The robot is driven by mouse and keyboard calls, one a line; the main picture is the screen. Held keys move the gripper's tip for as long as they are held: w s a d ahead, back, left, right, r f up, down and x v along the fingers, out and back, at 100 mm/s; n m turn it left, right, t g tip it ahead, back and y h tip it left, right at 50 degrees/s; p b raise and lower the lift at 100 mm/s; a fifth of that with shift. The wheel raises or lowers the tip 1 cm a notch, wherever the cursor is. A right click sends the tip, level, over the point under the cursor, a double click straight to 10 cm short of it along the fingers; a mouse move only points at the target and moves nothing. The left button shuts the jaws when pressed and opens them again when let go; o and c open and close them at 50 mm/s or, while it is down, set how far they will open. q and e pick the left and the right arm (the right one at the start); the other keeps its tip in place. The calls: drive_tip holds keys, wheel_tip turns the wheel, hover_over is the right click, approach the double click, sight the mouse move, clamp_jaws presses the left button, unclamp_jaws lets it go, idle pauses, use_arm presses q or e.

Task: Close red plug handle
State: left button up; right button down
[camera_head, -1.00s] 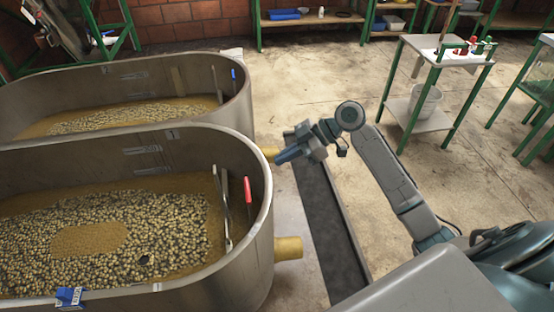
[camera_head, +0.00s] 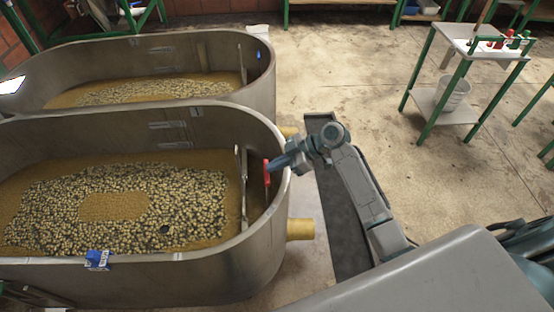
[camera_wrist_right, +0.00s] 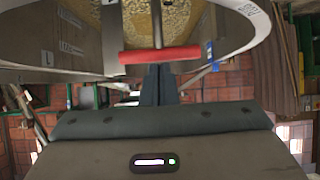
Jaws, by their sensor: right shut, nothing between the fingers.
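The red plug handle (camera_head: 266,172) stands upright at the inner right end of the near metal tank (camera_head: 262,262). In the right wrist view the red handle (camera_wrist_right: 160,55) lies across the picture just beyond my fingertips. My right gripper (camera_head: 272,165) reaches over the tank's right rim, its fingers shut and empty. The fingertips are at or very close to the handle; I cannot tell whether they touch. The shut fingers also show in the right wrist view (camera_wrist_right: 158,72). My left gripper is not in view.
The near tank holds wet beans in brown water. A second tank (camera_head: 262,92) stands behind it. A yellow pipe stub (camera_head: 300,229) sticks out of the near tank's right side. A green-legged table (camera_head: 484,46) stands at the back right. The concrete floor between is clear.

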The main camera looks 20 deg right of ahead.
use_arm(q)
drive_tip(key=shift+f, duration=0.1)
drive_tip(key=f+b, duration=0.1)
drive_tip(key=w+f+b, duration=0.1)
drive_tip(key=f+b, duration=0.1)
drive_tip(key=b, duration=0.1)
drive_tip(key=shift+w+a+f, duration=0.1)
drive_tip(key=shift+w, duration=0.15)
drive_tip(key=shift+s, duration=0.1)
